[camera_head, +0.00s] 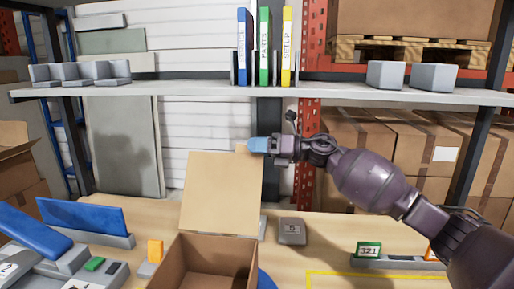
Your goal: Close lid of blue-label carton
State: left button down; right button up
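An open cardboard carton (233,258) stands at the bottom middle of the bench. Its lid (221,192) stands up behind the opening, leaning slightly back, with a small tab at its top right corner. No blue label shows on the visible part of the carton; its front is cut off by the picture edge. My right gripper (257,145), with blue fingertips, is at the lid's top right corner beside the tab. I cannot tell whether it touches the lid or how far its fingers are apart. My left gripper is not in view.
A grey shelf (200,88) with blue, green and yellow binders (264,46) runs above the lid. A grey block (292,231) lies right of the carton. Blue and grey dispensers (82,215) crowd the left. A green 321 sign (368,249) stands at right.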

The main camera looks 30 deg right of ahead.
grip_shut()
dwell(0.3)
jog(key=shift+a, duration=0.1)
